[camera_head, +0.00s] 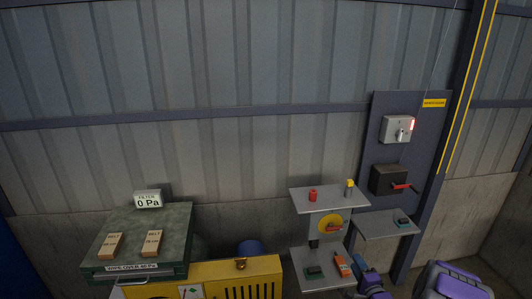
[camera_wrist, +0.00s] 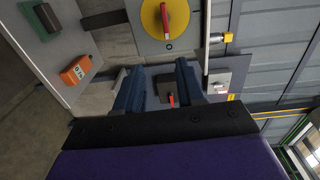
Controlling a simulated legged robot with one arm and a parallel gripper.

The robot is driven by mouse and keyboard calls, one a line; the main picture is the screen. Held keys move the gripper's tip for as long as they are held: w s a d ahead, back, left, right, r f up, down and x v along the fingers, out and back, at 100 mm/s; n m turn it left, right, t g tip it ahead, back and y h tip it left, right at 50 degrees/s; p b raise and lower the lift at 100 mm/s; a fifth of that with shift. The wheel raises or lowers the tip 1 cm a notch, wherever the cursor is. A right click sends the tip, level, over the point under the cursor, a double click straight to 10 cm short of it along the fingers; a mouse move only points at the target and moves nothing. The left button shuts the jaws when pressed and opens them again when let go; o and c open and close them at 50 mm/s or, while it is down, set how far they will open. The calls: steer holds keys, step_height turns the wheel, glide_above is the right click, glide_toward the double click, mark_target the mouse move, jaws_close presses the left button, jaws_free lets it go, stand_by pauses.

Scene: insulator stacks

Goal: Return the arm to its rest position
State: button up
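My gripper (camera_wrist: 160,85) shows in the wrist view with two dark blue fingers spread apart. The gap between them holds nothing; a dark box with a red handle (camera_wrist: 171,99) shows behind it. In the head view, the end of my arm (camera_head: 370,283) is at the bottom edge, right of the lower shelf of the stand. A purple part of my arm (camera_head: 458,282) shows in the bottom right corner. The fingertips are too small to make out in the head view.
The stand (camera_head: 330,200) has a red switch on a yellow disc (camera_head: 330,224) and an orange device (camera_head: 342,265) on its lower shelf. A side shelf (camera_head: 378,228) and a wall panel (camera_head: 385,155) are close right. A green box (camera_head: 135,240) and yellow cabinet (camera_head: 262,267) are left.

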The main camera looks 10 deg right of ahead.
steer(key=s+a+r+n+g+h+b, duration=0.3)
steer(key=s+a+r+n+g+b, duration=0.35)
steer(key=s+a+n+g, duration=0.4)
steer(key=s+a+r+n+g+b, duration=0.1)
steer(key=s+a, duration=0.4)
steer(key=s, duration=0.6)
steer(key=s+a+r+n+g+y+b, duration=0.1)
steer(key=s+a+g, duration=0.4)
steer(key=s, duration=0.7)
steer(key=s+a+r+n+g+y+b, duration=0.1)
steer(key=s+a+n, duration=0.4)
steer(key=s, duration=0.6)
steer(key=shift+s+a+r+g+b, duration=0.15)
steer(key=shift+s+r+g+b, duration=0.15)
steer(key=shift+r+g+b, duration=0.5)
